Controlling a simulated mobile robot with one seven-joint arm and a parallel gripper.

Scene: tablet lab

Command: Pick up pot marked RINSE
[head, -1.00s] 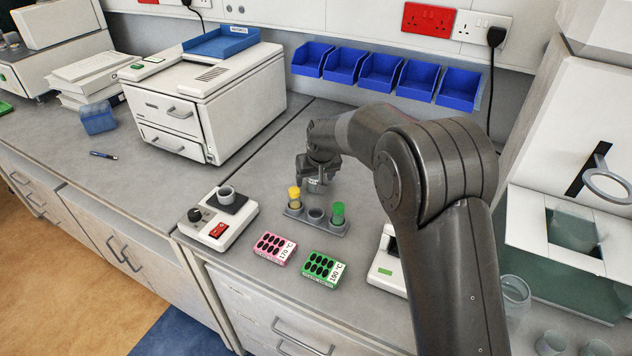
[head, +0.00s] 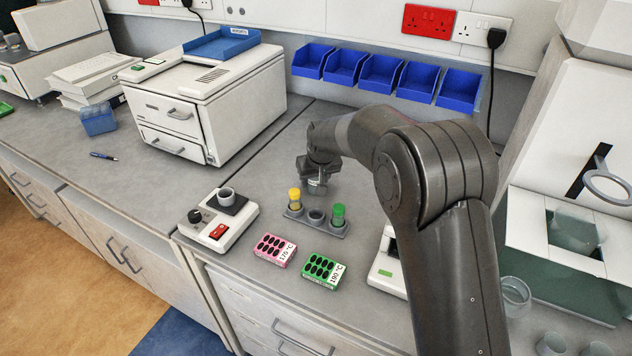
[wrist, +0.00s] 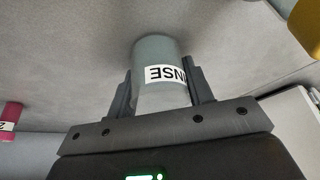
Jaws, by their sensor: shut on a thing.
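The pot marked RINSE (wrist: 157,52) is a grey, translucent cylinder in the wrist view. Its white label shows the letters "INSE" upside down, and one finger covers the rest. My gripper (wrist: 160,88) is shut on the pot, with one dark finger on each side of it. In the head view my gripper (head: 314,187) is just behind the small rack, with the pot's grey lower part showing beneath it. I cannot tell from the head view whether the pot touches the bench.
Pink (head: 274,248) and green (head: 322,267) blocks lie in front. A hotplate device (head: 218,218) stands left. Blue bins (head: 380,73) line the wall. Bench behind the rack is clear.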

